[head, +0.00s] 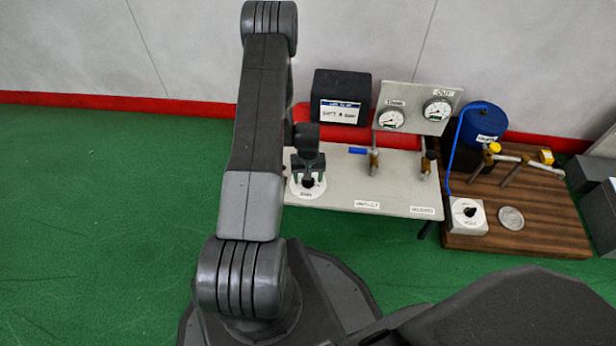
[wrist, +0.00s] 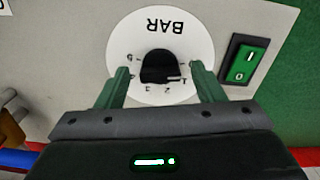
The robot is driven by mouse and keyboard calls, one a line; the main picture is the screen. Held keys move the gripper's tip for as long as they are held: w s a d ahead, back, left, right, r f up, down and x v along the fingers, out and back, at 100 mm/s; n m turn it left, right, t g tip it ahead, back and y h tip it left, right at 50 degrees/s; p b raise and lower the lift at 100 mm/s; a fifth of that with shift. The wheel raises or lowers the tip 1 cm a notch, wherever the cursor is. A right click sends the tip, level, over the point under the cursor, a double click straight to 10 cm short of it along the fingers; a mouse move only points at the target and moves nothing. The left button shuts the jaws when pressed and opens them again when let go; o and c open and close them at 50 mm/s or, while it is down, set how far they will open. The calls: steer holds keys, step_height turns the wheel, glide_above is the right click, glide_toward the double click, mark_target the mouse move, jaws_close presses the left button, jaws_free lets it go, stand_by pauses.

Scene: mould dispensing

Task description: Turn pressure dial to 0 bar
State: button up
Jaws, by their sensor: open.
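The pressure dial is a black knob (wrist: 160,66) on a round white plate (wrist: 186,35) marked BAR with numbers around the knob. The wrist view shows it upside down. My gripper (wrist: 160,76) is open, with one green finger on each side of the knob. I cannot tell whether the fingers touch it. In the head view my gripper (head: 308,175) points down over the dial plate (head: 306,192) at the left end of the grey panel (head: 345,190). The knob's exact setting is hard to read.
A green rocker switch (wrist: 244,63) sits beside the dial. Two gauges (head: 391,119) (head: 437,110) stand behind the panel, near brown valves (head: 374,162) and a black box (head: 340,98).

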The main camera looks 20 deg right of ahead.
step_height(320, 180, up, 14)
steer(key=p, duration=0.4)
steer(key=shift+f, duration=0.15)
step_height(320, 180, down, 14)
steer(key=b, duration=0.4)
steer(key=shift+m+p, duration=0.3)
steer(key=shift+m, duration=0.3)
